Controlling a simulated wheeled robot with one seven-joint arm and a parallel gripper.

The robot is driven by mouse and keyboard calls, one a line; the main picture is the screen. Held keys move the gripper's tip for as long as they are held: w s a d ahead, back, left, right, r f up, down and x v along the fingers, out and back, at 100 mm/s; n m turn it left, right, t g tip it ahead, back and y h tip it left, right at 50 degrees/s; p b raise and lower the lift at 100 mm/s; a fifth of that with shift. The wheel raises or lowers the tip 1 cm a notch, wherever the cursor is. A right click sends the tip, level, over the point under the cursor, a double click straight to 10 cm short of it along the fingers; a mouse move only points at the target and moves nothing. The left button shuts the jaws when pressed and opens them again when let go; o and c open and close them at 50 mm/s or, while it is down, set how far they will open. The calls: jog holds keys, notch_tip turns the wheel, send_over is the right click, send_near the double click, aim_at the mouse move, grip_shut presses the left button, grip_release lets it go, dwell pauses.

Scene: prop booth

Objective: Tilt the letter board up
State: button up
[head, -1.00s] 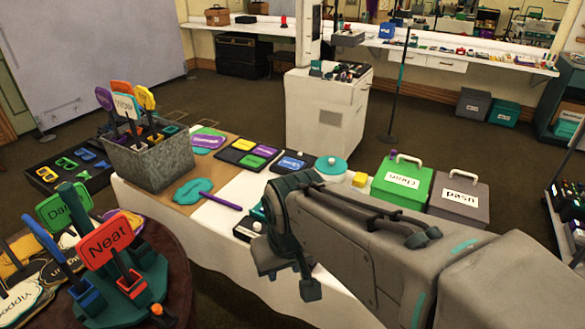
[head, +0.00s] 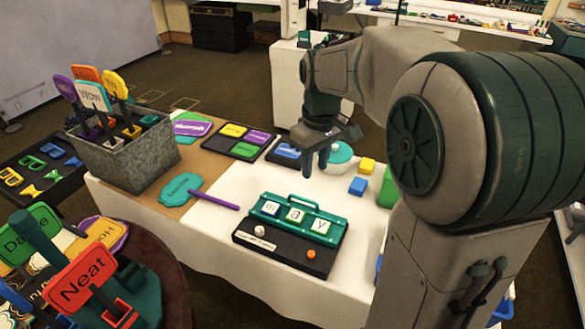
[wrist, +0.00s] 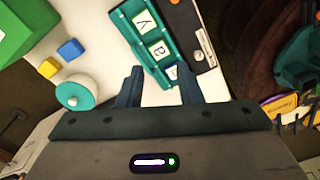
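The letter board (head: 328,232) is a teal tray with a raised handle bar along its far edge, holding white tiles that read "m a y". It appears to lie low on a black base (head: 284,253) with a white knob and an orange button. The board also shows in the wrist view (wrist: 129,29), running from top centre down toward the fingers. My gripper (head: 316,163) is above the table, behind the board in the head view. In the wrist view my gripper (wrist: 159,85) has its fingers apart with nothing held; the right finger partly overlaps the last tile.
A teal round-lidded item (head: 340,152), a yellow block (head: 367,164) and a blue block (head: 358,186) stand right of my gripper. A teal paddle with a purple handle (head: 214,200) lies left of the board. A grey bin (head: 128,163) of signs stands farther left.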

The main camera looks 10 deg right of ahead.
jog(key=w+d+f+n+g+y+b, duration=0.15)
jog(key=w+f+n, duration=0.4)
jog(key=w, duration=0.75)
jog(key=shift+m+g+h, duration=0.25)
jog(key=shift+g, duration=0.1)
jog(key=f, duration=0.4)
jog(key=s+f, duration=0.1)
jog(key=f, duration=0.4)
jog(key=s+a+f, duration=0.1)
jog(key=f, duration=0.4)
jog(key=shift+a+f, duration=0.1)
jog(key=shift+f, duration=0.1)
grip_shut()
